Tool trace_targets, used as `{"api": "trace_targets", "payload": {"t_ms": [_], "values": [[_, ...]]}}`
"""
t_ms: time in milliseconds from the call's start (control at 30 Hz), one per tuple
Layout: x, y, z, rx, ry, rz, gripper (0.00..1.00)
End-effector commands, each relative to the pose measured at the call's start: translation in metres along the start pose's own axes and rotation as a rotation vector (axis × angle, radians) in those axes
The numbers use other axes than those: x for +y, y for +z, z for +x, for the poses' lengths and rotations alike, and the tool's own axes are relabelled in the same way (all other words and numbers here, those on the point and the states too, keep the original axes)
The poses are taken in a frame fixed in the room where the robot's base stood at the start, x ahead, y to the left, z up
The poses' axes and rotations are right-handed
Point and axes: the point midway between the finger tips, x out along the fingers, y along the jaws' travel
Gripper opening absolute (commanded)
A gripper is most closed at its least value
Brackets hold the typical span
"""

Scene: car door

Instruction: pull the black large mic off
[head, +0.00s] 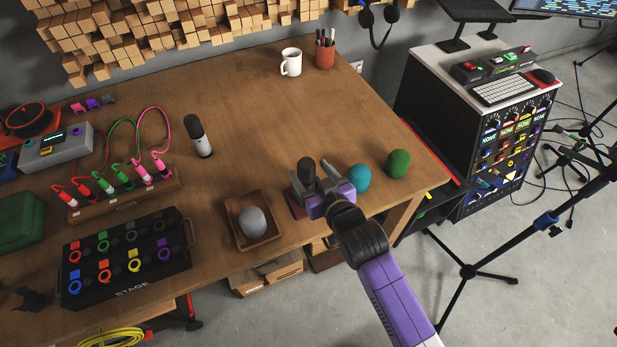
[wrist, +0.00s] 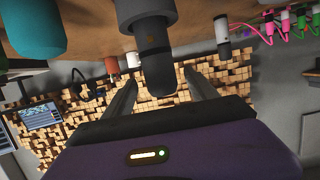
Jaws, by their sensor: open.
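A black cylindrical mic (head: 306,169) stands upright near the table's front right, on a small dark reddish base. In the wrist view the fingers of my gripper (wrist: 160,82) lie on either side of the mic's upper part, with gaps visible. The front of the base is partly hidden by my gripper in the head view.
A wooden tray (head: 239,232) holding a grey ball is to the left. The table middle is clear.

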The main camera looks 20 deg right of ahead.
Motion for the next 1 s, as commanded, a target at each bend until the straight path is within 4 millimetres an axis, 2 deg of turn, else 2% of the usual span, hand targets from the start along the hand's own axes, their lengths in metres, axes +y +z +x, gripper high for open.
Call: {"api": "trace_targets", "payload": {"t_ms": [267,400,733,767,1000], "values": [[-0.001,-0.009,0.032,0.002,0.000,0.000,0.67],[-0.001,-0.007,0.048,0.002,0.000,0.000,0.67],[-0.001,-0.005,0.054,0.002,0.000,0.000,0.67],[-0.001,-0.005,0.054,0.002,0.000,0.000,0.65],[-0.001,-0.006,0.054,0.002,0.000,0.000,0.18]]}}
